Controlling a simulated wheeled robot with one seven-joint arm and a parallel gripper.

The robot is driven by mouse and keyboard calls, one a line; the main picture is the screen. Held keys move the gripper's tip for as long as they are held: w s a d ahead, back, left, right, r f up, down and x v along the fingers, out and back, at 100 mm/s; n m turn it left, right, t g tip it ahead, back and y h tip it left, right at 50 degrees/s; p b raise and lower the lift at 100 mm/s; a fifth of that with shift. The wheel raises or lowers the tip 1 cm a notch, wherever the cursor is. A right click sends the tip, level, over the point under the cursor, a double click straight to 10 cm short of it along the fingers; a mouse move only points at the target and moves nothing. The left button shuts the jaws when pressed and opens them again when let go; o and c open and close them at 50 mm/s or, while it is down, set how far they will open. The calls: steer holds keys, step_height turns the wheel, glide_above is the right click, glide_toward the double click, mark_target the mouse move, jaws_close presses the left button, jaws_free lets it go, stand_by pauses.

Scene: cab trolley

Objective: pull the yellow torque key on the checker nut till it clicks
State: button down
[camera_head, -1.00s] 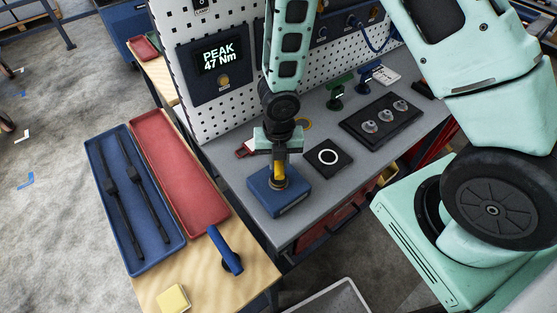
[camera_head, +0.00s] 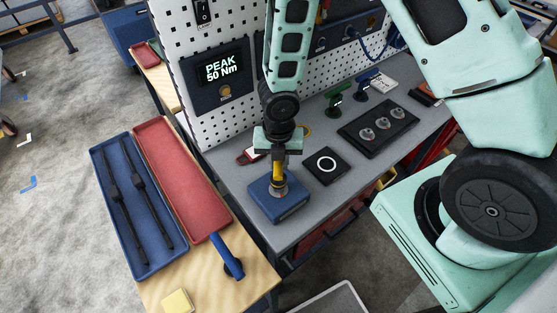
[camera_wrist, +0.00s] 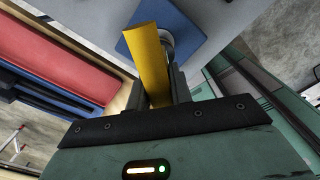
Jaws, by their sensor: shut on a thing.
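The yellow torque key (camera_head: 278,171) stands over the blue checker block (camera_head: 268,204) on the grey bench. It also shows as a broad yellow bar in the wrist view (camera_wrist: 151,60). The checker nut (camera_head: 279,188) sits on top of the block, at the key's lower end. My gripper (camera_head: 278,153) is shut on the upper part of the key; in the wrist view the jaws (camera_wrist: 159,95) are on both sides of it. The checker display (camera_head: 219,68) on the pegboard reads PEAK 50 Nm.
A black pad with a white ring (camera_head: 327,165) and a dark tray with several metal knobs (camera_head: 378,127) lie to the right. Green (camera_head: 338,98) and blue (camera_head: 367,83) handled tools stand behind. A wooden side table holds blue (camera_head: 139,250) and red (camera_head: 182,180) trays and a blue-handled tool (camera_head: 228,255).

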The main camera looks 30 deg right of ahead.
steer(key=shift+r+p, duration=1.75)
steer(key=shift+r, duration=0.35)
steer(key=shift+f, duration=0.1)
